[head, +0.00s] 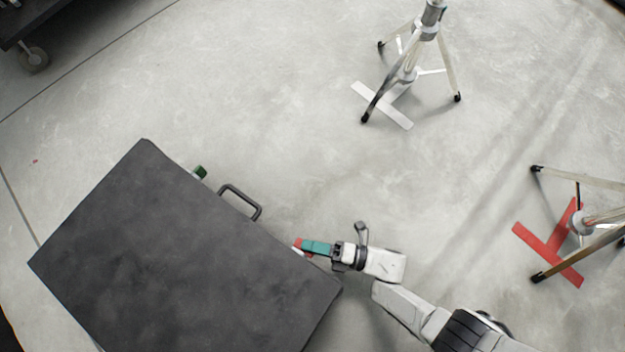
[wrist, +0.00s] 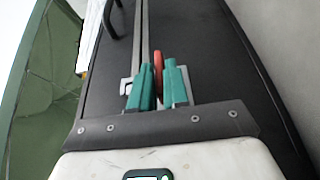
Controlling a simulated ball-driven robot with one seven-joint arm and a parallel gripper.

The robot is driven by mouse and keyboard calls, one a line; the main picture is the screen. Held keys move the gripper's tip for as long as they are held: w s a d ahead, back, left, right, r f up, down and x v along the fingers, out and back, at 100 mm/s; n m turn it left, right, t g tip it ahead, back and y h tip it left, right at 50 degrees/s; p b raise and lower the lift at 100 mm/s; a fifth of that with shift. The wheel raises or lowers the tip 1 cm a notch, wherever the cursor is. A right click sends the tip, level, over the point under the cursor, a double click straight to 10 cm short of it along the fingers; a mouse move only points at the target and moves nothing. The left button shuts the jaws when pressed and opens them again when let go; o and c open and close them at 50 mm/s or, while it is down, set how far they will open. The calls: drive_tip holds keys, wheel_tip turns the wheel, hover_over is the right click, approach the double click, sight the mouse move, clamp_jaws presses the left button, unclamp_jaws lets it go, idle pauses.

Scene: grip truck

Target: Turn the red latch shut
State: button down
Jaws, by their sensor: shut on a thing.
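The red latch (wrist: 158,72) is on the side of the dark grey case and shows as a narrow red piece between my fingers in the wrist view. In the head view a bit of the red latch (head: 298,245) shows at the case's edge, beside my teal fingertips. My gripper (head: 308,247) is shut on the red latch; its teal fingers also show in the wrist view (wrist: 159,88). The fingers hide part of the latch. The dark case (head: 180,250) lies flat, with a handle (head: 241,203) on the same side. A green latch (head: 200,172) is beyond the handle.
A tripod stand (head: 410,75) stands over a white floor cross at the top. Another stand (head: 583,222) stands over a red cross (head: 545,243) at the right. A wheeled cart (head: 30,30) is at the upper left. The floor between is clear.

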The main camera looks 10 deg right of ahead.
drive_tip(key=shift+s+f, duration=0.1)
drive_tip(key=shift+s, duration=0.3)
drive_tip(key=c, duration=1.2)
unclamp_jaws()
drive_tip(key=v, duration=1)
drive_tip(key=shift+d, duration=0.35)
